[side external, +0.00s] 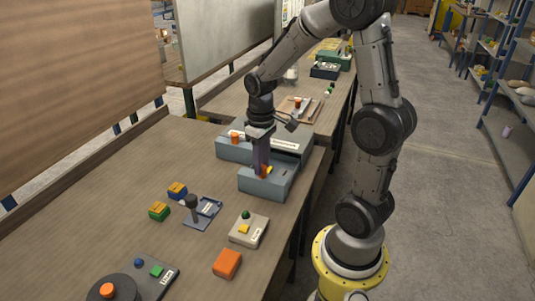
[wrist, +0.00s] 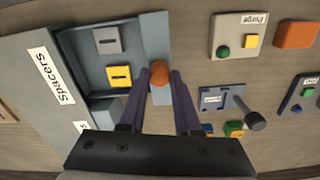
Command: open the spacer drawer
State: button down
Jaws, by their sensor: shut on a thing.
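The spacer drawer (side external: 262,185) is a blue-grey tray that stands pulled out from its cabinet (side external: 290,139). It also shows open in the wrist view (wrist: 153,30), beside the cabinet front with the "Spacers" label (wrist: 50,75). Inside lie a grey spacer (wrist: 107,40) and a yellow spacer (wrist: 118,76). The drawer's round orange knob (wrist: 160,74) is at its front wall. My gripper (side external: 263,172) points down at the drawer, its two purple fingers (wrist: 160,80) shut on the knob from both sides. The drawer's near corner is partly hidden by my gripper in the wrist view.
A second closed drawer with an orange knob (side external: 235,138) is on the left of the cabinet. A grey button box (side external: 249,229), an orange block (side external: 227,263), a lever on a plate (side external: 203,212) and blue and green blocks stand nearby.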

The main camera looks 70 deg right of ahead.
jog(key=shift+w+r, duration=0.1)
jog(key=c, duration=0.6)
grip_release()
notch_tip(320, 180, up, 14)
dwell(0.5)
